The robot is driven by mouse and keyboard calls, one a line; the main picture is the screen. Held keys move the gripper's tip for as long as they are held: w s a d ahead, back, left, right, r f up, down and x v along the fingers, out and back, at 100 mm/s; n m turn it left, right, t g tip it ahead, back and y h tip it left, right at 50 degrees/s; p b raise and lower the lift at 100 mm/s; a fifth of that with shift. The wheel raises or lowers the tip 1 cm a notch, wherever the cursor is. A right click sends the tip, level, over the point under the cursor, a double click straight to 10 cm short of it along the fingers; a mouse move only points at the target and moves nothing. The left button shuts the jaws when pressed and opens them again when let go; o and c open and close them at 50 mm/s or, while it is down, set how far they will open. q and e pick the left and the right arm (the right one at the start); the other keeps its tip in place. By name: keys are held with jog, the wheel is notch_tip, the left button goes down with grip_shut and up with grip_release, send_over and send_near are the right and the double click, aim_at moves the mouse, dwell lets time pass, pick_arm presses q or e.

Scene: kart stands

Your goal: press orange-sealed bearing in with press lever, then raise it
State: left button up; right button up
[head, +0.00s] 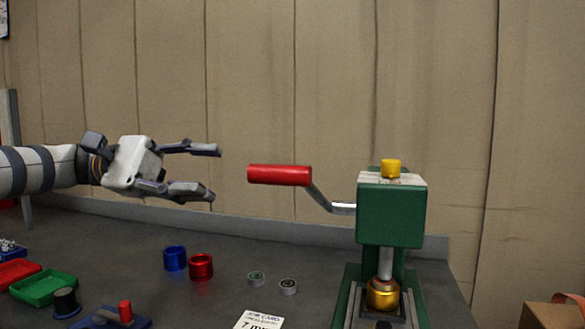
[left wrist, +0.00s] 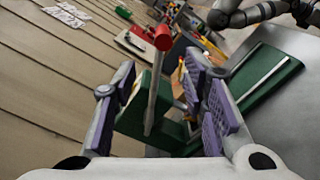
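The green press (head: 392,215) stands at the right of the bench. Its lever sticks out to the left and ends in a red handle (head: 280,175), about level. The handle and lever also show in the left wrist view (left wrist: 162,38). My left gripper (head: 216,173) is open and empty, fingers toward the handle, with a gap between. A gold cup-like part (head: 384,295) sits under the press ram, which reaches down to it. The orange seal cannot be made out; the ram and cup hide what is inside. My right gripper cannot be made out in either view.
Blue (head: 175,258) and red (head: 201,267) rings and two small bearings, one greenish (head: 256,279) and one grey (head: 288,286), lie on the bench. A job card (head: 260,320) lies in front. Green (head: 43,287) and red trays are at left. The air around the handle is clear.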

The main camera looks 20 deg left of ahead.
aim_at(293, 175)
pick_arm(q)
jog(key=d, duration=0.4)
jog(key=s+d, duration=0.1)
jog(key=d, duration=0.7)
jog(key=shift+s+r+p, duration=0.1)
jog(key=shift+s+p, duration=0.2)
grip_shut()
